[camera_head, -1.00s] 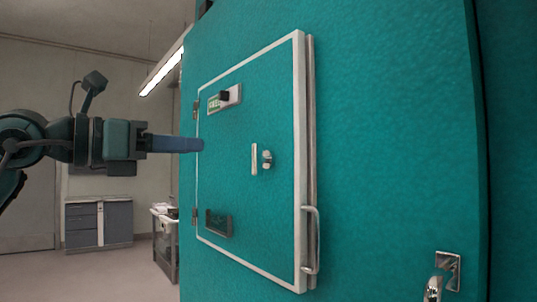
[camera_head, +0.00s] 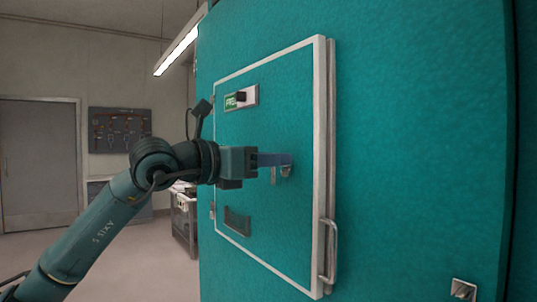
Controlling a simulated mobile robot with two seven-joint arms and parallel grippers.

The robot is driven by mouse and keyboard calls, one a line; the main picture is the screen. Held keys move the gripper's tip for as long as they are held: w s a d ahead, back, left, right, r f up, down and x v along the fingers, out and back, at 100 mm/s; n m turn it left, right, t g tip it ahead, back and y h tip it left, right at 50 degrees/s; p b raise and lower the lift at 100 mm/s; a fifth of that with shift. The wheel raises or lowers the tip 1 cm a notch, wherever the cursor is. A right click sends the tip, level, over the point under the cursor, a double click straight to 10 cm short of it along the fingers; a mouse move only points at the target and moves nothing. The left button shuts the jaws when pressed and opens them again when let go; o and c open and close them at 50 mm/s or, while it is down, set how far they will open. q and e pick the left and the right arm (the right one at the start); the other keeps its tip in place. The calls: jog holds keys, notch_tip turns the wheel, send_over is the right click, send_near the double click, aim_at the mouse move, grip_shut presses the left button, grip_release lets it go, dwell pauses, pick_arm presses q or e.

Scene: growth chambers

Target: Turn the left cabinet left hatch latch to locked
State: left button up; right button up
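The teal cabinet carries a white-framed hatch (camera_head: 262,200). On the middle of the hatch is a small metal latch fitting (camera_head: 286,171), partly hidden behind my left gripper (camera_head: 288,160). My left arm comes in from the lower left, and its blue-grey fingers overlap the fitting in the picture. I cannot tell whether they touch it. The fingers are seen side-on, so their gap does not show. Above is a plate with a black knob (camera_head: 241,96) and a green label (camera_head: 231,101), seemingly reading "FREE". My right gripper is out of view.
A metal pull handle (camera_head: 331,252) stands out at the hatch's lower right edge. A dark holder (camera_head: 237,220) sits low on the hatch. Another metal fitting (camera_head: 463,290) is at the lower right. A cart (camera_head: 184,222) stands behind the cabinet at left.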

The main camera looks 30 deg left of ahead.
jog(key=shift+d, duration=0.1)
pick_arm(q)
jog(key=shift+c, duration=0.8)
grip_shut()
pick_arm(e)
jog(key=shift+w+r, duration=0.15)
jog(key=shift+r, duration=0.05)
